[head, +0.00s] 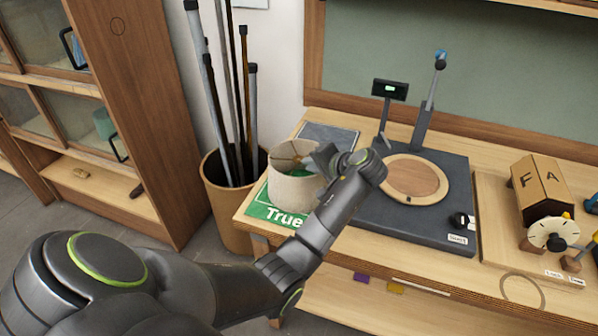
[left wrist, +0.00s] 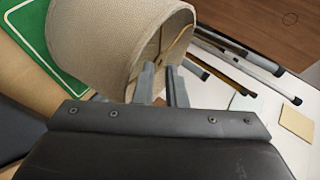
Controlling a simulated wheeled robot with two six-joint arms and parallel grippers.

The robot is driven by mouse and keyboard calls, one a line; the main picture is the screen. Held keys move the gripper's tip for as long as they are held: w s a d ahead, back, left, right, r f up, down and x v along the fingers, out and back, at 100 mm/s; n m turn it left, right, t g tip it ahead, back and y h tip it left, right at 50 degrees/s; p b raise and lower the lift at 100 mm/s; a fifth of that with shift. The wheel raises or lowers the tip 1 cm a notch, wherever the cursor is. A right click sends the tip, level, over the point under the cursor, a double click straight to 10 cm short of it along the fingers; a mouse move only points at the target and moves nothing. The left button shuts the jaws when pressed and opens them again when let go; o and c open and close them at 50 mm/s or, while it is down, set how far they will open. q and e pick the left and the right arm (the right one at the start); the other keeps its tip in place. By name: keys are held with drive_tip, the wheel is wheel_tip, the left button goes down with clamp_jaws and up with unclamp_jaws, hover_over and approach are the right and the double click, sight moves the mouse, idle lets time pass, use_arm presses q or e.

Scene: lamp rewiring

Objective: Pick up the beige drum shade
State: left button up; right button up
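The beige drum shade (head: 292,191) stands upright on a green mat (head: 262,212) at the left end of the bench, its open top facing up. My left gripper (head: 326,160) reaches in from the right, close to the shade's rim. In the left wrist view the fingers (left wrist: 163,86) stand a little apart, with a gap between them, at the edge of the shade's opening. The shade (left wrist: 95,45) fills the upper left there, with its inner fitting visible. I cannot tell whether a finger touches the wall. My right gripper is out of view.
A brown bin (head: 225,215) with several rods stands left of the bench. A dark base with a round wooden disc (head: 413,180) and an upright post is right of the shade. A wooden box (head: 540,188) and dial stand farther right. A glass-fronted cabinet (head: 130,80) is at left.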

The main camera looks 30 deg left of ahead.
use_arm(q)
drive_tip(key=p+x, duration=0.2)
drive_tip(key=x, duration=0.3)
drive_tip(key=shift+s+f, duration=0.1)
drive_tip(key=shift+s, duration=0.05)
drive_tip(key=shift+c, duration=0.4)
clamp_jaws()
